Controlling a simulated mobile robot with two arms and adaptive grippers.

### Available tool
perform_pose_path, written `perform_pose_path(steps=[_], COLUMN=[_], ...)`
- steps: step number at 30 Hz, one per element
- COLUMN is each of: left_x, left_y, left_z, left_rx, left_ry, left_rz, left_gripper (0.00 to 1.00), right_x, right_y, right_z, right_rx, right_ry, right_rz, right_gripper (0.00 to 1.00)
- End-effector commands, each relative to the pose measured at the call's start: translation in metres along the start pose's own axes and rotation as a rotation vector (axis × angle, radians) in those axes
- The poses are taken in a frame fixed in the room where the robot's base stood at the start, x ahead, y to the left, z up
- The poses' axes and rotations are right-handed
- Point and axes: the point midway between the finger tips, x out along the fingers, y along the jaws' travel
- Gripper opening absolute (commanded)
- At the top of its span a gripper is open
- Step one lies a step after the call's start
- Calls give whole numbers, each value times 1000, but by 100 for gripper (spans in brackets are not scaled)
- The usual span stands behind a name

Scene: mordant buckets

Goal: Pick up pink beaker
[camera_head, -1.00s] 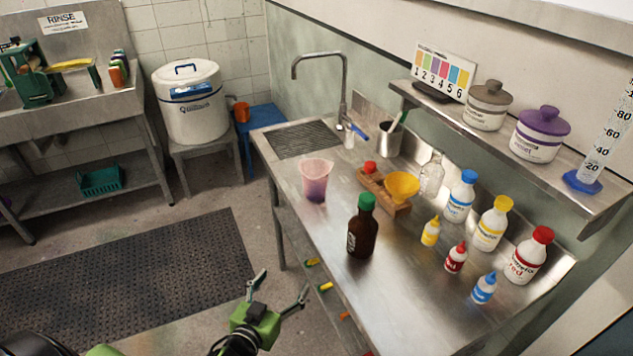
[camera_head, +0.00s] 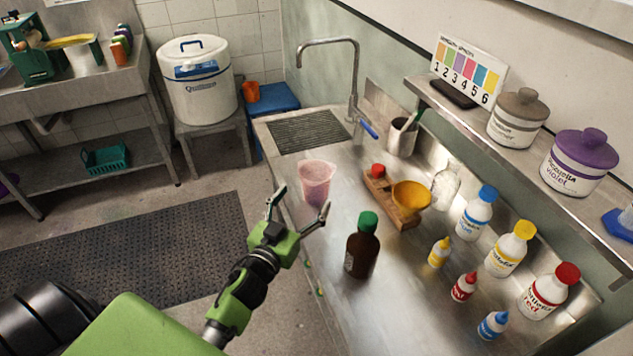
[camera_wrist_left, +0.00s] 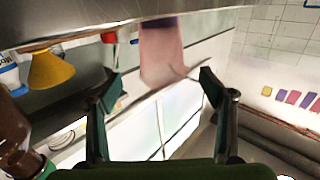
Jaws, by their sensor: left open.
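The pink beaker (camera_head: 316,182) stands upright on the steel counter (camera_head: 340,262), near its left edge below the drain grid. My left gripper (camera_head: 300,206) is open and empty. In the head view its fingers point toward the beaker from the front left, with the right fingertip close to the beaker's lower side. In the left wrist view the beaker (camera_wrist_left: 162,52) shows ahead, between the two open fingers (camera_wrist_left: 158,84) and beyond them. I cannot tell whether a finger touches it. My right gripper is not in view.
A brown bottle with green cap (camera_head: 362,246) stands close in front of the beaker. A wooden stand with a yellow funnel (camera_head: 410,196) is to its right. Several white bottles (camera_head: 508,250) line the counter's right side. A faucet (camera_head: 352,85) rises behind.

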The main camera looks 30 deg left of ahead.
Motion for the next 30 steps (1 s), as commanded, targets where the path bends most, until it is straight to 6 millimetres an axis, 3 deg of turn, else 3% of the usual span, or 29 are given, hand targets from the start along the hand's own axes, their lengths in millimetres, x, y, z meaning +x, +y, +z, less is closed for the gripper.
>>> perform_pose_path(steps=[5,14,21,30], left_x=[26,51,80,84], left_y=[0,-2,-3,-3], left_z=[-1,-3,-1,0], left_rx=[0,0,-2,0], left_ry=[1,-1,0,-1], left_rz=[0,-1,0,0], left_gripper=[74,74,74,74], right_x=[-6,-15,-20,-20], right_y=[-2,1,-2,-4], right_z=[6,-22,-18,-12], right_rx=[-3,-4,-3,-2], right_ry=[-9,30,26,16], right_rz=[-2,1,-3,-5], right_gripper=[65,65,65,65])
